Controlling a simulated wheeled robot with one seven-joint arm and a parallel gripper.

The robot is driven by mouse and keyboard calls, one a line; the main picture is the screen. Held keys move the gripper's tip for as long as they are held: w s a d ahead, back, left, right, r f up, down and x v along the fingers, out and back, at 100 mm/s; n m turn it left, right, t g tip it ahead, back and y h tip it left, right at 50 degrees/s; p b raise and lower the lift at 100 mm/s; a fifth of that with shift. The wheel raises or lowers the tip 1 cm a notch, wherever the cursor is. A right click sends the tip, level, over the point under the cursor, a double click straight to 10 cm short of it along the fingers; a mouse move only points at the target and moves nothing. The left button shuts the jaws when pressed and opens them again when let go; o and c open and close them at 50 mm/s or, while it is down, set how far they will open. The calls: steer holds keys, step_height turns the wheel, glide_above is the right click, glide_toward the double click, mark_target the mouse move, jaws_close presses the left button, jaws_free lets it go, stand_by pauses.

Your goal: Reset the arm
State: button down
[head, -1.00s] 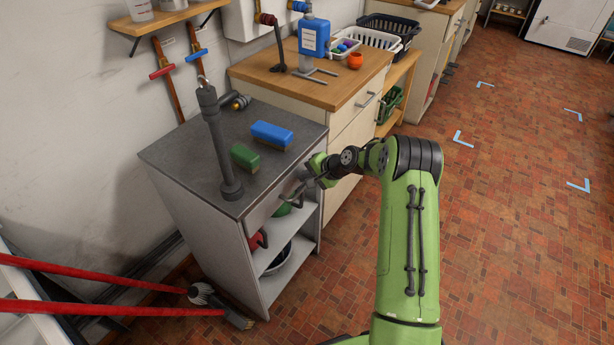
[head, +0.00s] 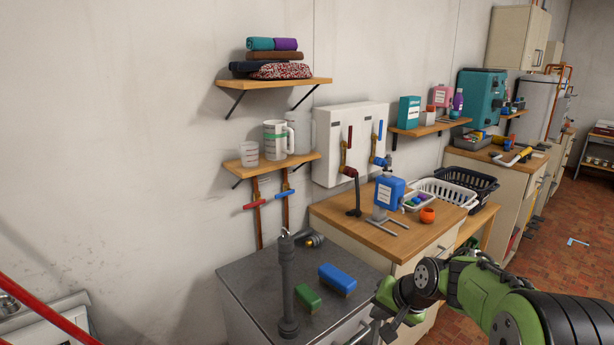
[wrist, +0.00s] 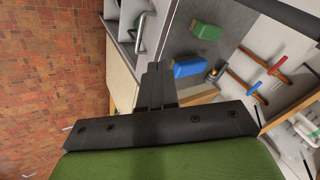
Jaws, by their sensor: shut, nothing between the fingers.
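My gripper (wrist: 158,88) shows in the wrist view with its two dark fingers together and nothing between them. A blue brush (head: 338,279) and a green brush (head: 307,298) lie on the cabinet top, apart from my gripper. Both also show in the wrist view, the blue brush (wrist: 187,67) nearer the fingers than the green brush (wrist: 207,30).
A dark upright pipe (head: 287,290) stands on the cabinet top. A wooden counter (head: 350,224) beyond holds a blue container (head: 389,191), an orange cup (head: 428,215) and baskets. Wall shelves (head: 285,168) hold jugs. Red-tiled floor (wrist: 50,80) is open on the left in the wrist view.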

steer(key=s+a+r+n+h+p, duration=0.2)
steer(key=s+r+n, duration=0.1)
steer(key=s+r, duration=1)
steer(key=s+f+n+h+p, duration=0.1)
steer(key=s+n+p, duration=0.1)
steer(key=s, duration=1.5)
steer(key=shift+d, duration=0.35)
steer(key=shift+s, duration=0.1)
